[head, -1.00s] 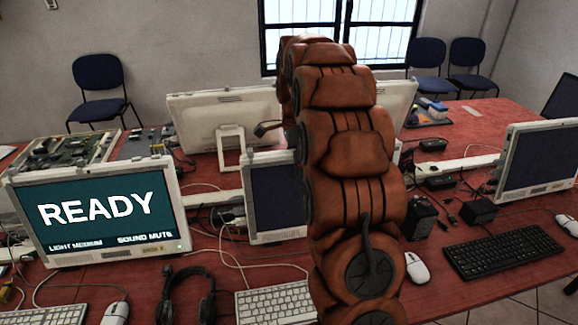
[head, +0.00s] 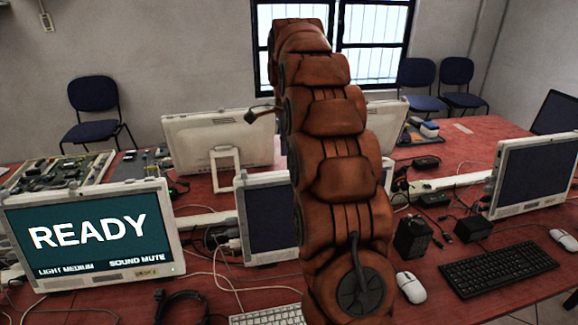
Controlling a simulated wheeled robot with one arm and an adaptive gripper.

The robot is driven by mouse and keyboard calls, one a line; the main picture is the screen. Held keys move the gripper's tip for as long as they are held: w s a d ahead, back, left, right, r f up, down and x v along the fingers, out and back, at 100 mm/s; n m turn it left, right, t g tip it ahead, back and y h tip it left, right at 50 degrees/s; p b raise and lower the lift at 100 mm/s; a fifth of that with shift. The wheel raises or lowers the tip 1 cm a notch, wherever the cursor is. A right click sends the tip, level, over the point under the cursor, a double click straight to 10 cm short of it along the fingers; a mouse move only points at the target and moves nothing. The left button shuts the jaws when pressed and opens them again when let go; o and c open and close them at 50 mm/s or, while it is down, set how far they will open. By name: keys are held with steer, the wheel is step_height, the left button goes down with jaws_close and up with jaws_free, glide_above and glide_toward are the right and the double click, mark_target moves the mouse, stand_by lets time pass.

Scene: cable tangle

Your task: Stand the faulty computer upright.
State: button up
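Which computer is the faulty one I cannot tell. At the left, a white computer (head: 90,235) stands with a lit screen reading READY. A dark-screened computer (head: 268,215) stands in the middle, partly hidden behind my orange arm. Another dark-screened computer (head: 533,175) stands at the right. A white computer seen from behind (head: 218,140) stands across the table, and part of another back (head: 385,122) shows right of my arm. My arm rises through the middle and reaches away. I cannot see my gripper's fingers; the arm hides that end.
The red table (head: 445,225) carries a black keyboard (head: 498,266), a white mouse (head: 411,287), black power bricks (head: 413,236) and many loose cables. Open circuit boards (head: 50,172) lie at the back left. Blue chairs (head: 92,95) stand by the wall.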

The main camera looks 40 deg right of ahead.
steer(key=shift+w+r, duration=0.1)
steer(key=shift+r, duration=1.15)
